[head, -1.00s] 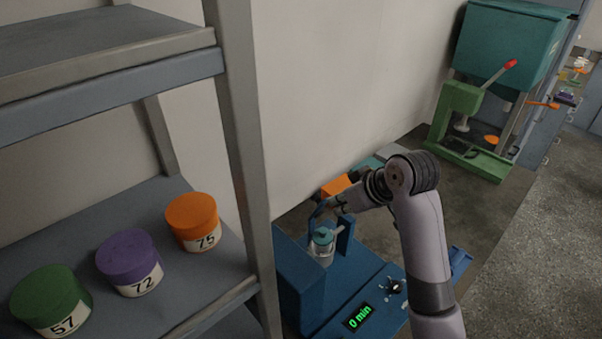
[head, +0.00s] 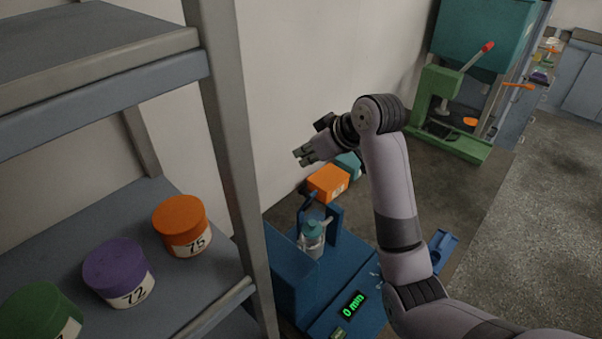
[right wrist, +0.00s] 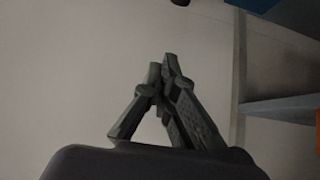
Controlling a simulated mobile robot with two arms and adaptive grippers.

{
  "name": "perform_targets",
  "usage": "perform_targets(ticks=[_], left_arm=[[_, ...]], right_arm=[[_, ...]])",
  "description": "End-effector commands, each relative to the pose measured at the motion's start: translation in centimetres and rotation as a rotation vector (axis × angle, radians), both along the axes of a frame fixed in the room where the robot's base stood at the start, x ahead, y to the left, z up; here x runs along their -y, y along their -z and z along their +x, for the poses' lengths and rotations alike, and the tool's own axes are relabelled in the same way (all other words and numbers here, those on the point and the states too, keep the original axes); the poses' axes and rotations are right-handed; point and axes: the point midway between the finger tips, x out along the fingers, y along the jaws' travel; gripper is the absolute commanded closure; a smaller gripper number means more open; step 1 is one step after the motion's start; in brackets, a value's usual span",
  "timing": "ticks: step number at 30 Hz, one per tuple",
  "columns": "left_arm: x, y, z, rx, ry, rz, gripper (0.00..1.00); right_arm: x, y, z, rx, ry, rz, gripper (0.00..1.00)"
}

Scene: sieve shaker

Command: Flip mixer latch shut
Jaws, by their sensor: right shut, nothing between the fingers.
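The blue mixer (head: 345,270) stands below the shelf in the head view, with a green "0 min" display. A clear jar (head: 311,246) with a teal lid sits in it, between blue uprights. A dark blue latch (head: 308,197) shows at the top of the left upright and appears raised and tilted; its exact position is hard to tell. My right gripper (head: 301,156) is above and behind the latch, apart from it, shut and empty. In the right wrist view its fingers (right wrist: 163,68) meet in front of the wall. My left gripper is not in view.
A grey shelf post (head: 235,140) stands close left of the mixer. The shelf holds green, purple and orange (head: 182,225) numbered containers. An orange box (head: 328,183) sits behind the mixer. A green press (head: 450,120) stands farther back right.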

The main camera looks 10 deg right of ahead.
Motion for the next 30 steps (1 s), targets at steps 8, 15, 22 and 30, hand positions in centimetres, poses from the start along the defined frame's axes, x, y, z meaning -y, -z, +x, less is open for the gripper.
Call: perform_targets(ticks=[8,15,22,30], left_arm=[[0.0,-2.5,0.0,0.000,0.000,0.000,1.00],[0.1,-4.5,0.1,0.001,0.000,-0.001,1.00],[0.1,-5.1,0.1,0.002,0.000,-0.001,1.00],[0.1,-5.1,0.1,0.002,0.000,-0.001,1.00]], right_arm=[[-2.4,4.2,3.4,-0.007,-0.001,0.002,1.00],[-1.6,6.2,2.3,-0.004,0.001,0.000,1.00],[-0.8,7.0,1.2,-0.001,0.001,0.000,1.00],[-0.8,7.1,1.1,-0.001,0.000,-0.001,1.00]])
